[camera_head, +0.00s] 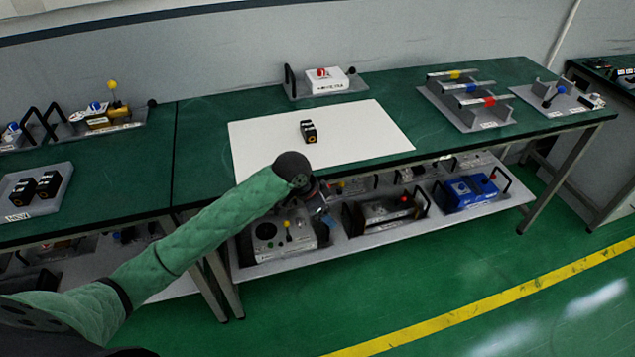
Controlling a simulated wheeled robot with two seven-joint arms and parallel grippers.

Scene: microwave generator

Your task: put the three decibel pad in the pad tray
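A small black block (309,131) with an orange-gold end, likely the pad, sits alone on a white sheet (375,128) on the green bench. Its decibel marking is too small to read. A grey tray (57,177) at the far left, likely the pad tray, holds two similar black blocks and has a small front label that I cannot read clearly. My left arm, in a green sleeve, reaches in from the lower left. Its gripper (318,200) hangs at the bench's front edge, nearer than the block and apart from it; its fingers are unclear. My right gripper is not in view.
A grey holder with a white box (326,81) stands behind the sheet. A rack (466,98) with coloured-banded parts and another tray (555,98) are at the right. More fixtures (107,118) stand back left. The lower shelf (372,236) is crowded. The sheet is otherwise clear.

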